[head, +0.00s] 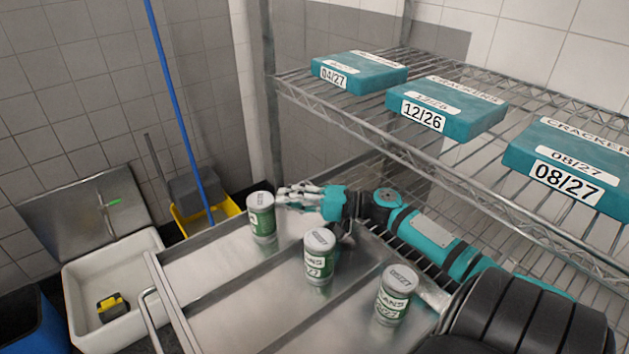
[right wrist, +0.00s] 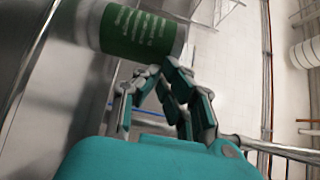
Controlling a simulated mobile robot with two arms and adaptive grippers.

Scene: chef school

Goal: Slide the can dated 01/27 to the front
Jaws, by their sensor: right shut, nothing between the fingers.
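Three green-and-white cans stand upright on a steel tray surface in the head view: a left can (head: 262,222), a middle can (head: 318,262) and a right can (head: 393,300). The dates are too small or partly hidden to tell which reads 01/27. My right gripper (head: 282,196) is shut and empty, its fingertips close beside the left can's right side; I cannot tell whether they touch. In the right wrist view, a green can (right wrist: 140,32) lies just ahead of the shut fingertips (right wrist: 158,72). My left gripper is out of view.
The steel tray (head: 215,262) has raised dividers between the cans. A wire shelf (head: 385,133) above and behind holds teal cracker boxes dated 04/27 (head: 358,72), 12/26 (head: 445,107) and 08/27 (head: 570,165). A white sink (head: 120,265) and a blue pole (head: 172,90) stand left.

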